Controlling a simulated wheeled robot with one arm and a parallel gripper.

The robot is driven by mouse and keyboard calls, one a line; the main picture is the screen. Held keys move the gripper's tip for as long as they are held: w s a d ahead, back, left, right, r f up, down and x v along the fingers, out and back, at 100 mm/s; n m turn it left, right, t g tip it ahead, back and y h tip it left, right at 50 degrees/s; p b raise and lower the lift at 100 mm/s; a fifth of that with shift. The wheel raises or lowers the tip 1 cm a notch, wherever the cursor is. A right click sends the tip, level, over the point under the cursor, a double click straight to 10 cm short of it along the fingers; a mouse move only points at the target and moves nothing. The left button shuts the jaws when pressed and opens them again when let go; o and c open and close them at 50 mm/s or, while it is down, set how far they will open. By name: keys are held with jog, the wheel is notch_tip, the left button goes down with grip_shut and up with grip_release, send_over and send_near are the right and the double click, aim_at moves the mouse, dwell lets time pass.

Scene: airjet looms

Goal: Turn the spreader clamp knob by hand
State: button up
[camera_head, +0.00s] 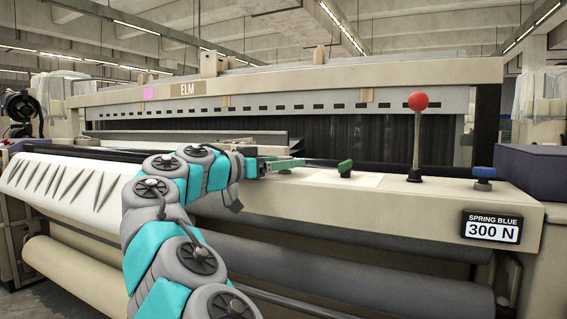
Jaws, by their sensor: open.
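A green knob (345,168) stands on the loom's beige front rail, right of the picture's middle. A blue knob (484,174) stands on the same rail farther right. No label shows which of them is the spreader clamp knob. My gripper (297,164) is open above the rail, seen small and side-on, to the left of the green knob. A gap shows between its tip and the green knob, and it appears empty. The blue knob is well to the right of my gripper.
A lever with a red ball (418,101) rises between the two knobs. A sign (492,229) reading "SPRING BLUE 300 N" hangs below the blue knob. A pale sheet (362,180) lies by the green knob. White cloth (65,185) slopes down at left.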

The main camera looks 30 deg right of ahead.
grip_shut()
dwell(0.5)
jog(key=shift+f, duration=0.15)
